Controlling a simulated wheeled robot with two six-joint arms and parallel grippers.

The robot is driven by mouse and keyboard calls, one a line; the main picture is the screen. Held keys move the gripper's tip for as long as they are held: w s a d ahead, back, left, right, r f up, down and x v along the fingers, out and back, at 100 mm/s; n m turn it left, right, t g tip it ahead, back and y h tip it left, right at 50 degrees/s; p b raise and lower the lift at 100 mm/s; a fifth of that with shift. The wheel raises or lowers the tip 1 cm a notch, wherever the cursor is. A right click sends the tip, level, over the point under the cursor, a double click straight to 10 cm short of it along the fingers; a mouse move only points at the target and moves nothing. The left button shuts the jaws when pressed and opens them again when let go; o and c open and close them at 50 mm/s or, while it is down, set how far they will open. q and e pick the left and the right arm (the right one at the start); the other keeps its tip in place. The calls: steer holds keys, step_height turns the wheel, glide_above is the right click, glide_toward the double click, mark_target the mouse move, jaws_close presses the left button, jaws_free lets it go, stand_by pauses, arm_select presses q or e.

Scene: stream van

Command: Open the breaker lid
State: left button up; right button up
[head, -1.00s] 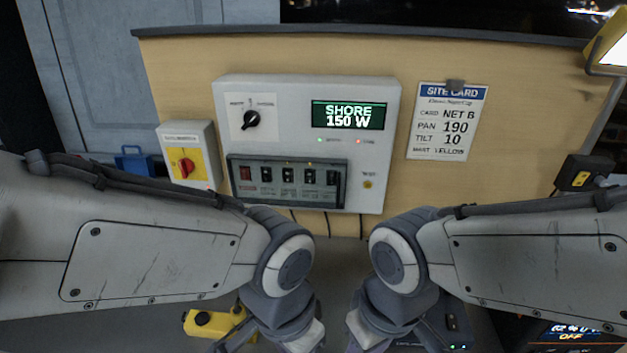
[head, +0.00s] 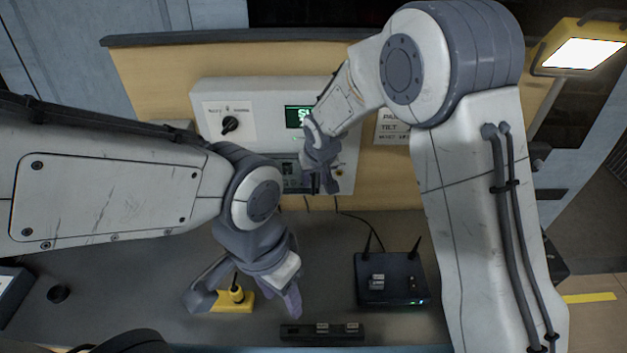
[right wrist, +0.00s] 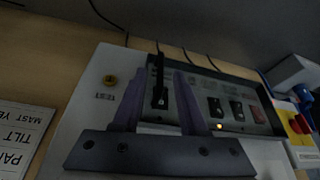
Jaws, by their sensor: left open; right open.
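The breaker lid (right wrist: 226,88) is a dark panel along the lower part of the white power box (head: 350,150). Several breaker switches show there in the right wrist view, which sees the box upside down. I cannot tell whether the lid is shut. My right gripper (head: 318,184) is open in front of the box's lower right part. In the right wrist view its fingers (right wrist: 158,88) stand on either side of a dark upright strip and one switch; contact is unclear. My left gripper (head: 245,296) is open above the counter, with its fingers to either side of a yellow object.
The yellow object (head: 233,303) with a dark stem stands on the counter. A black router (head: 390,282) with two antennas is to the right. A dark strip (head: 322,332) lies near the front edge. A rotary knob (head: 230,124) is on the box. The counter's middle is clear.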

mark_target(314, 184)
steer(key=shift+p+x, duration=0.35)
steer(key=shift+x, duration=1.75)
jaws_close()
